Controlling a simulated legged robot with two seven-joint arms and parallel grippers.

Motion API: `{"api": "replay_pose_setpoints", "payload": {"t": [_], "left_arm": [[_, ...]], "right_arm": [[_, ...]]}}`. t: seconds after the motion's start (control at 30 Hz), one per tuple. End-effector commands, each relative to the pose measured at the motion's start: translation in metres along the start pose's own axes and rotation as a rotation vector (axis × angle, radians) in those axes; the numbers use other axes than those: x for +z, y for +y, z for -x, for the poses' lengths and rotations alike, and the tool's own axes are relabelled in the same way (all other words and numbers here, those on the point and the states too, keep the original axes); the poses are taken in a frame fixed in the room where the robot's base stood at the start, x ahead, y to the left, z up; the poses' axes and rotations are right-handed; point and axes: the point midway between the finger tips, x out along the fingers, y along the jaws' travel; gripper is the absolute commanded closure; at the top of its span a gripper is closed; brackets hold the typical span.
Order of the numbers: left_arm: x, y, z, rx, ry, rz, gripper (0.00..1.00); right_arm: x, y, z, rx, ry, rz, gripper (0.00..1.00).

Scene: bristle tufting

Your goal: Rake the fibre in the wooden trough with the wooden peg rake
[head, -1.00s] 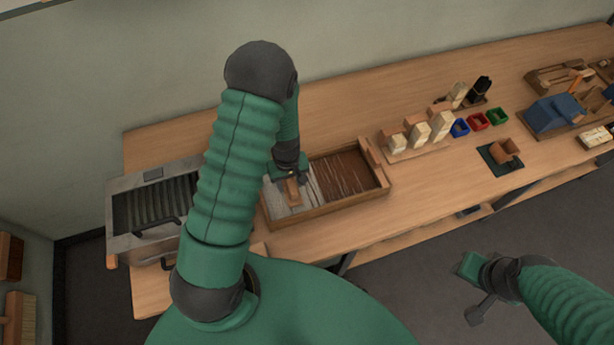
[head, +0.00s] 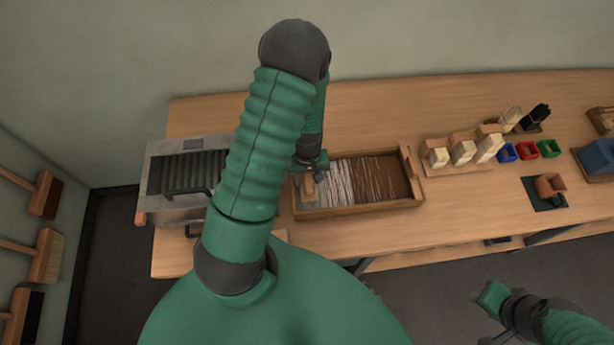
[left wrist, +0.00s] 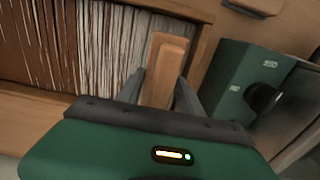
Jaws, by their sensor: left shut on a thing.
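The wooden trough (head: 365,209) sits on the bench, with brown and whitish strands of fibre (head: 375,180) in it. The fibre (left wrist: 70,40) also shows in the left wrist view, mostly brown on the left and whiter towards the rake. My left gripper (head: 309,176) is at the trough's left end, shut on the wooden peg rake (head: 309,190). In the left wrist view the rake's wooden block (left wrist: 163,70) stands between the fingers; its pegs are hidden. My right gripper (head: 492,300) is low at the right, away from the bench; its jaws are unclear.
A grey metal machine with rollers (head: 185,172) stands left of the trough. Wooden blocks with bristles (head: 463,150) and red (head: 528,150), blue and green bins stand to the right. Brushes (head: 45,195) hang on the left wall. The bench front between trough and bins is clear.

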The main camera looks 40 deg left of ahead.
Motion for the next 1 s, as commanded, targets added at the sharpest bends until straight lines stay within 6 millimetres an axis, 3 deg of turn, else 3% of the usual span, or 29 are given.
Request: {"api": "replay_pose_setpoints", "payload": {"t": [0.53, 1.0], "left_arm": [[0.001, 0.111, 0.002, 0.003, 0.003, -0.01, 1.0], [0.001, 0.202, -0.002, 0.005, 0.004, -0.009, 1.0]], "right_arm": [[-0.004, 0.0, 0.018, 0.0, 0.0, 0.0, 0.64], [-0.002, 0.0, 0.009, 0.0, 0.0, 0.0, 0.64]]}}
